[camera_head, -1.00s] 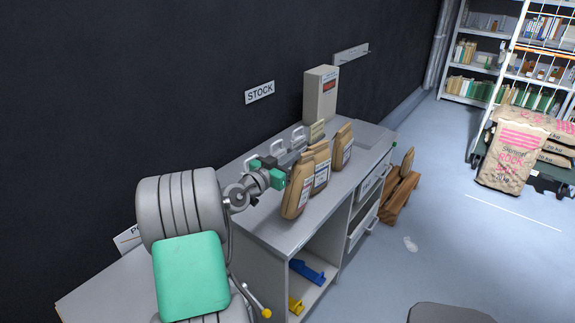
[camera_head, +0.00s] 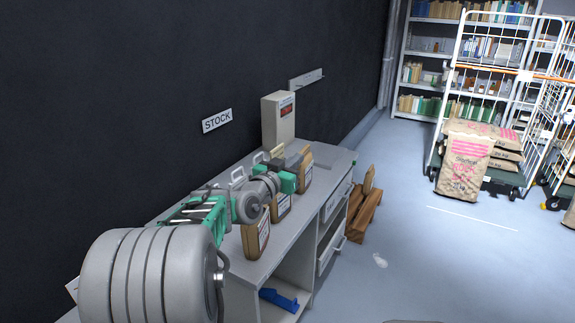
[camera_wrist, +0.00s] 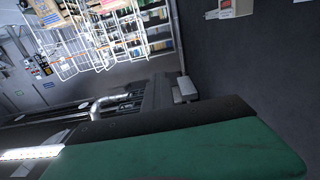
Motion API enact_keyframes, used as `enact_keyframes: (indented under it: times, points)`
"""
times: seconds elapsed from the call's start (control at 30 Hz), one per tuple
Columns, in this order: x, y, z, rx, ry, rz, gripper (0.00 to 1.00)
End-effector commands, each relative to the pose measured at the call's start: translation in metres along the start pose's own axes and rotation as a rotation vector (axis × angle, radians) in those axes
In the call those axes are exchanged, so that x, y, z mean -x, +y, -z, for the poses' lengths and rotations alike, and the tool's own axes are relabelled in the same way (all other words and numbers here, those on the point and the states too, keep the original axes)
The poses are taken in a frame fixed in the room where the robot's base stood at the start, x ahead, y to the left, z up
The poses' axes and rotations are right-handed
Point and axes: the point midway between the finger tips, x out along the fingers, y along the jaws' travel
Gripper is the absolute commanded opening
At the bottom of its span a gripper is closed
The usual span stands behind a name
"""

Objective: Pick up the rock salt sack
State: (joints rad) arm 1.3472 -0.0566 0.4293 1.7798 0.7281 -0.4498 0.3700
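The rock salt sack (camera_head: 465,168), tan paper with pink print, stands upright on the floor at the right of the head view, in front of a wheeled cage trolley. More sacks with similar print (camera_head: 507,150) lie stacked behind it on the trolley. In the wrist view, dark and green parts of my arm fill the lower area, and the fingertips are not clear.
The cage trolley (camera_head: 436,150) stands before shelves (camera_head: 425,70). The floor between bench and sack is mostly clear.

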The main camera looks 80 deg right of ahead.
Motion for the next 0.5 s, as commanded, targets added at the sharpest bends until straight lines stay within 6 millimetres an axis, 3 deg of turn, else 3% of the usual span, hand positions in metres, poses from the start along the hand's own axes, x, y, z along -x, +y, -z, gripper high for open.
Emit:
enact_keyframes:
  times: [0.2, 0.5]
  points:
    - [-0.0001, -0.0001, 0.0023, -0.002, 0.003, 0.0, 0.01]
    - [-0.0001, -0.0002, 0.0033, -0.004, 0.005, 0.0, 0.25]
